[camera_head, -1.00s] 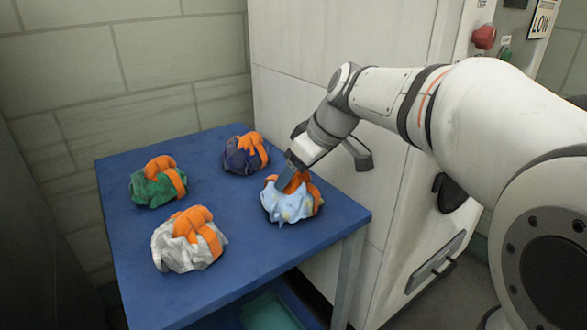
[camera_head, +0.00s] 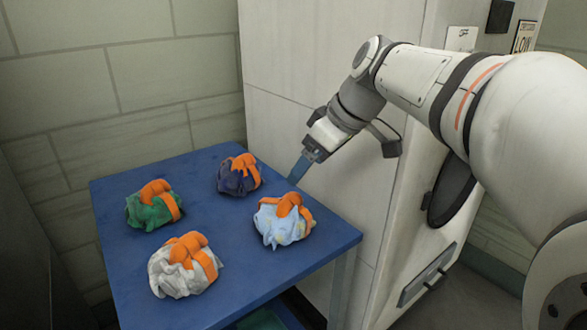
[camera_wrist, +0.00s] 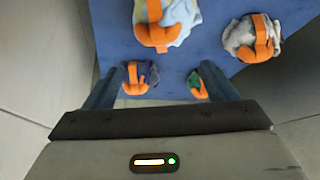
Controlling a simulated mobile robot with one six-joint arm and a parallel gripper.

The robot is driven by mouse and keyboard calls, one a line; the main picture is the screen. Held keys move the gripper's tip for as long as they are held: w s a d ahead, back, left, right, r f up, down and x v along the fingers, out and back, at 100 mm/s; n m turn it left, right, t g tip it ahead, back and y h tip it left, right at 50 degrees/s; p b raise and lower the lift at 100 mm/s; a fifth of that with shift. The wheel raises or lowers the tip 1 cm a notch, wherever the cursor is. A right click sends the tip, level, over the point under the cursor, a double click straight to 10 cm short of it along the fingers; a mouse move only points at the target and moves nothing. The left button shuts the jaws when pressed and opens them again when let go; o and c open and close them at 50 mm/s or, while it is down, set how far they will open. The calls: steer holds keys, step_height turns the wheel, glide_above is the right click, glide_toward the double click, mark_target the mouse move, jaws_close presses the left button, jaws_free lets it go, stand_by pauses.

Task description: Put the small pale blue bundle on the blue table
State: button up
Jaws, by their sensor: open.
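The small pale blue bundle (camera_head: 284,226) with orange straps rests on the blue table (camera_head: 222,235), near its right corner. In the wrist view the pale blue bundle (camera_wrist: 180,20) is at the top, partly cut off by the frame edge. My gripper (camera_head: 297,174) is open and empty, above and behind the bundle near the table's right back edge, apart from it. In the wrist view its two blue fingers (camera_wrist: 160,90) are spread wide with nothing held between them.
Other orange-strapped bundles sit on the table: dark blue (camera_head: 230,180) at the back, green (camera_head: 146,213) at left, white-grey (camera_head: 172,280) in front. A white cabinet (camera_head: 300,90) stands close behind the table. The table's middle is clear.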

steer(key=s+d+f+m+h, duration=0.1)
steer(key=s+d+f+m, duration=0.1)
steer(key=s+f, duration=0.3)
steer(key=s+d+f+m+g+h, duration=0.1)
steer(key=s+d+f+m+h, duration=0.1)
steer(key=s+f+m, duration=0.3)
steer(key=s+d+f+m+g+h, duration=0.1)
steer(key=s+d+f+m+h, duration=0.1)
steer(key=s+f, duration=0.4)
step_height(320, 180, down, 6)
steer(key=shift+s+d+r+m, duration=0.2)
steer(key=shift+d+m, duration=0.7)
steer(key=shift+d, duration=0.35)
